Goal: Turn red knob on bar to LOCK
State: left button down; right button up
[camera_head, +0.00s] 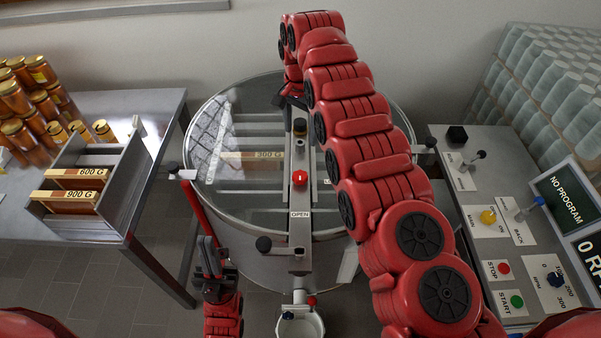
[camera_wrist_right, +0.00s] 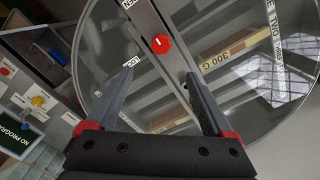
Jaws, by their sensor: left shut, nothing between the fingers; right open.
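The red knob (camera_head: 299,177) sits on the metal bar (camera_head: 299,240) across the round tank's clear lid. In the right wrist view the knob (camera_wrist_right: 161,43) has a small white mark. A label reading OPEN (camera_head: 300,214) is on the bar's near part. A partly hidden label (camera_wrist_right: 131,63) lies beside the bar; its text is hard to read. My right gripper (camera_wrist_right: 159,75) is open and empty, its fingertips apart from the knob; in the head view it is at the tank's far side. My left gripper (camera_head: 209,256) is shut and empty at the tank's left front, away from the knob.
A control panel (camera_head: 505,235) with knobs and buttons stands right. A left table (camera_head: 120,105) bears honey jars and a rack (camera_head: 128,200) with 600 G and 900 G frames. A 300 G frame (camera_head: 250,155) is inside the tank. My right arm arches over the tank's right half.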

jog(key=b, duration=0.6)
send_near(300, 175)
notch_tip(300, 175, down, 5)
jog(key=p, duration=0.3)
jog(key=shift+f, duration=0.2)
notch_tip(300, 175, down, 2)
jog(key=shift+d+f, duration=0.1)
jog(key=shift+f, duration=0.6)
jog(key=shift+c, duration=0.2)
grip_shut()
